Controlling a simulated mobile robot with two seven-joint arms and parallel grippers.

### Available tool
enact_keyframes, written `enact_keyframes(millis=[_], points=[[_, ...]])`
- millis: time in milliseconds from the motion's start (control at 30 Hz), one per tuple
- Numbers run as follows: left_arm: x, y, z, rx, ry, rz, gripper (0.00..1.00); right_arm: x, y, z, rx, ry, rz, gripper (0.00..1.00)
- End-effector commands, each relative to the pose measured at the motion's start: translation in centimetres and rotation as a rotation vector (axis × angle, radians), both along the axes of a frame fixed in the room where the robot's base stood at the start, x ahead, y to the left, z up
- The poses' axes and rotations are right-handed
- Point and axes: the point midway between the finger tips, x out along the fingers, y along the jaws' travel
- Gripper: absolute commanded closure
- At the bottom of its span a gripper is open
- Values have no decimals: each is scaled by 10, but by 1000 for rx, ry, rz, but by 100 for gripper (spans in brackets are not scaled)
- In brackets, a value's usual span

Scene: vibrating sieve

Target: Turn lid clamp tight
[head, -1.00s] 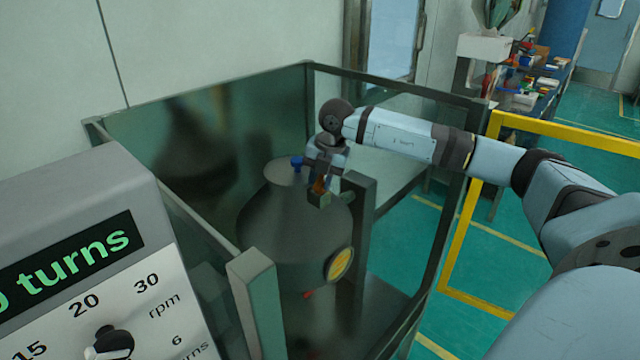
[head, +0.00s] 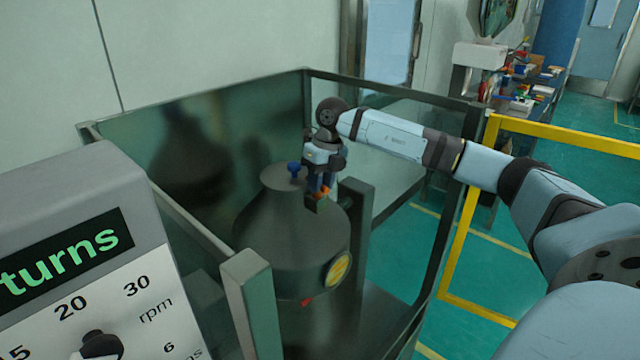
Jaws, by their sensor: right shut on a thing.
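The dark grey sieve vessel (head: 290,230) with a sloped conical lid stands inside a glass-walled frame. My right gripper (head: 317,198) reaches in from the right and points down at the right side of the lid top. It is shut on a small part at the lid, probably the lid clamp (head: 314,206); the fingers hide most of it. Orange shows between the fingers. My left gripper is not in view.
Glass panels and dark posts (head: 250,290) surround the vessel closely. A control box with a dial (head: 100,343) stands at the front left. A yellow rail (head: 463,220) is at the right. A cluttered bench (head: 520,95) stands behind.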

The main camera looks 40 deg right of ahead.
Motion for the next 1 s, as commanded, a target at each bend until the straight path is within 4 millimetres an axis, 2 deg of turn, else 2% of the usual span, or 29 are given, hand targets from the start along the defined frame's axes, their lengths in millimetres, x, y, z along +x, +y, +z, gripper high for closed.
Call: enact_keyframes(millis=[400, 933, 967, 1000], points=[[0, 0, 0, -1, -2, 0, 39, 1, -2, 1, -3, -2, 171, 96], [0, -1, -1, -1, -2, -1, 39, 1, -2, 1, -4, -1, 190, 96], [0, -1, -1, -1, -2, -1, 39, 1, -2, 1, -4, -1, 190, 65], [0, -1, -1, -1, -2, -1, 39, 1, -2, 1, -4, -1, 190, 56]])
